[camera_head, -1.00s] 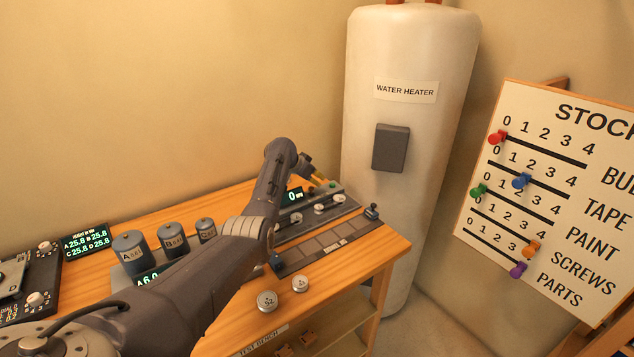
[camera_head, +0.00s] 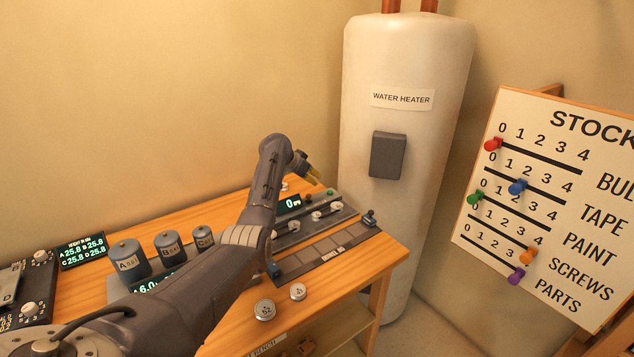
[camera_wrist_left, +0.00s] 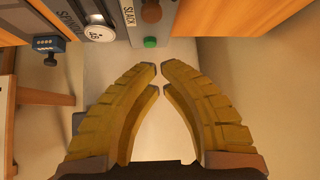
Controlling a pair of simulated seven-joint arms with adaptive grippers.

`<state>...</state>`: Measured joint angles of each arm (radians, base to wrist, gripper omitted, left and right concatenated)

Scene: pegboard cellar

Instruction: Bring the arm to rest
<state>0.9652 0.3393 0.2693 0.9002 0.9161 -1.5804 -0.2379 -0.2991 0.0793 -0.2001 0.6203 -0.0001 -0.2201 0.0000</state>
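My left arm comes in from the left in the head view and reaches over the wooden bench (camera_head: 228,322). My left gripper (camera_head: 318,179) is above the bench's far right part, in front of the water heater, small and partly hidden by its own wrist. In the left wrist view, its ribbed yellow fingers (camera_wrist_left: 159,69) lean together, tips nearly touching, with nothing between them. A green button (camera_wrist_left: 150,42) on a panel lies beyond the tips, apart from them. My right gripper is not in view.
The white water heater (camera_head: 405,55) stands behind the bench. Labelled cylinders, including A (camera_head: 127,258), stand at left near the arm. Two round weights (camera_head: 265,310) lie near the front edge. A panel with a green display (camera_head: 290,203) sits below the gripper. A stock board (camera_head: 545,220) stands at right.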

